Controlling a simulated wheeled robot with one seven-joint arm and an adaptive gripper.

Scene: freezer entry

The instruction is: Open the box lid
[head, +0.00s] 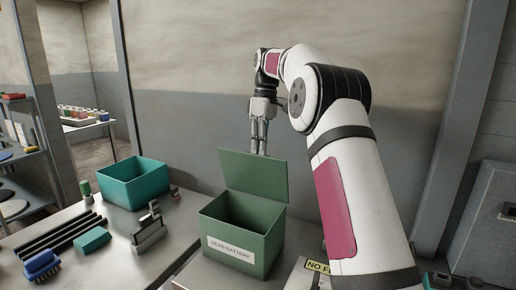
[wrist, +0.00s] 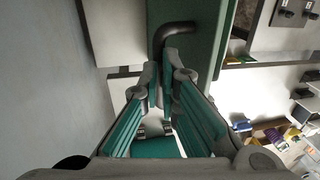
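The green box (head: 237,243), labelled "DEAD BATTERY", stands on the metal table. Its lid (head: 254,176) is up, standing roughly upright at the box's back edge, so the dark inside shows. My gripper (head: 262,153) points down at the lid's top edge from behind. In the wrist view, the green lid (wrist: 185,12) shows with a dark curved handle (wrist: 175,30). The handle's bar runs down between the fingertips of my gripper (wrist: 165,78), which look closed around it. The exact contact is partly hidden by the fingers.
A teal open bin (head: 133,184) stands left of the box. A grey metal holder (head: 149,230), dark bars (head: 62,233), a teal block (head: 92,240) and a blue brush (head: 42,266) lie on the table. The wall (head: 200,130) is behind.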

